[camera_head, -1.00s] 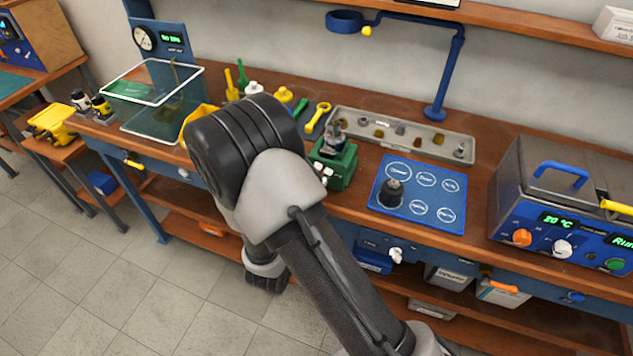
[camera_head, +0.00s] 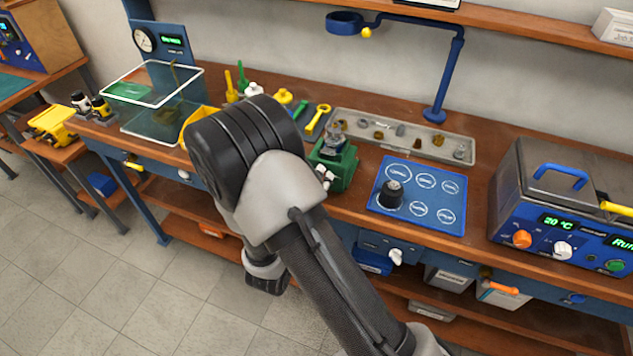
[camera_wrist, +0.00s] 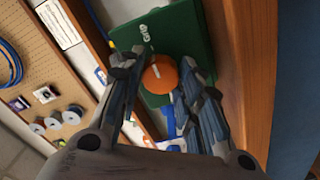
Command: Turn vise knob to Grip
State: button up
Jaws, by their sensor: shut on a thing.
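In the wrist view an orange round knob (camera_wrist: 162,76) with a white pointer mark sits on the face of the green vise (camera_wrist: 185,40). A white "Grip" label (camera_wrist: 145,33) is just above the knob, and the mark points roughly up toward it. My gripper (camera_wrist: 157,70) has its two fingers on either side of the knob and is shut on it. In the head view the green vise (camera_head: 334,165) stands on the bench right of my arm; its orange knob and my fingertips cannot be made out there.
A grey parts tray (camera_head: 360,117) is behind. A grey bath unit (camera_head: 540,190) stands at the right. A glass tank (camera_head: 150,95) is left of my arm.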

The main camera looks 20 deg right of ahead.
jog(key=o, duration=1.1)
jog(key=shift+c, duration=0.2)
jog(key=v, duration=1.2)
